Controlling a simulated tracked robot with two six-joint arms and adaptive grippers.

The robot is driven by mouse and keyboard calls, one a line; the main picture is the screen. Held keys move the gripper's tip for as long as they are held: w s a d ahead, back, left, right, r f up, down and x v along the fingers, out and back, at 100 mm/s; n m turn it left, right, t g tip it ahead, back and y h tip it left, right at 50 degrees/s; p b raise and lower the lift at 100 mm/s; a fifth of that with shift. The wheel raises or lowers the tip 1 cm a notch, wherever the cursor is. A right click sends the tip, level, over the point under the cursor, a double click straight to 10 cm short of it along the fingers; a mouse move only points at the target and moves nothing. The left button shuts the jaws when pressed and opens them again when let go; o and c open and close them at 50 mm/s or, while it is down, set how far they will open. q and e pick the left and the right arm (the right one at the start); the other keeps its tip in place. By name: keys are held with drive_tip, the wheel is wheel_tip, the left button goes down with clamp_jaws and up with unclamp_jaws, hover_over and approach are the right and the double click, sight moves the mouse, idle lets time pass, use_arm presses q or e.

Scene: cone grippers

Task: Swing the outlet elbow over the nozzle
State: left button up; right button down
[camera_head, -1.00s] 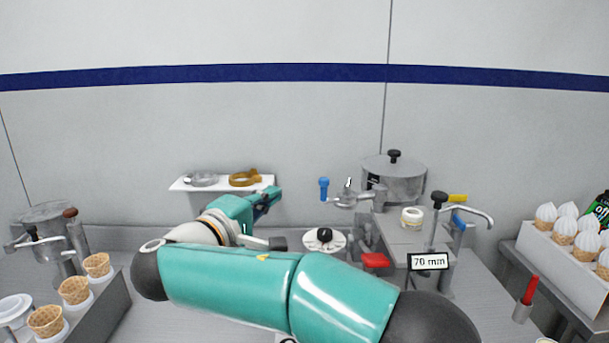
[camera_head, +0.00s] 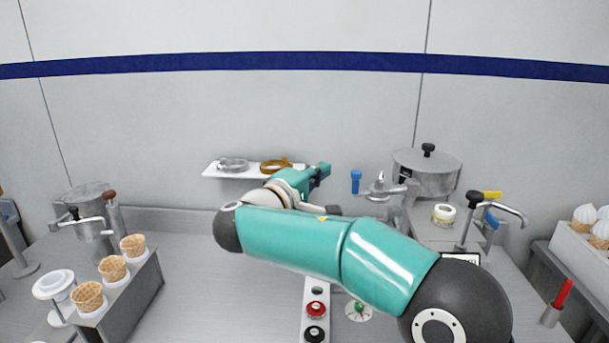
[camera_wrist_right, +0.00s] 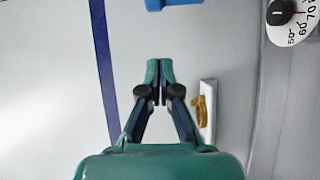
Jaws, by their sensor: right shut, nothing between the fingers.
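A metal fitting (camera_head: 382,190), probably the outlet elbow, projects left from the lidded steel pot (camera_head: 427,174) at the back. A blue handle (camera_head: 356,181) stands at the fitting's left end, and a blue part also shows at the top edge of the right wrist view (camera_wrist_right: 172,3). I cannot clearly make out the nozzle; my right arm covers the area below the fitting. My right gripper (camera_head: 321,172) is left of the blue handle and apart from it. In the right wrist view its fingertips (camera_wrist_right: 153,72) are together and empty.
A white shelf (camera_head: 218,172) with a grey and an amber ring (camera_head: 276,165) is close left of my right gripper. A white dial (camera_wrist_right: 292,22) shows in the wrist view. A cone holder (camera_head: 137,292) is at left; a pump spout (camera_head: 497,207) is at right.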

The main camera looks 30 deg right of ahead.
drive_tip(key=s+d, duration=0.1)
drive_tip(key=s+d+p, duration=0.1)
drive_tip(key=d, duration=0.1)
drive_tip(key=shift+s, duration=0.25)
drive_tip(key=shift+s+a, duration=0.1)
drive_tip(key=shift+f, duration=0.1)
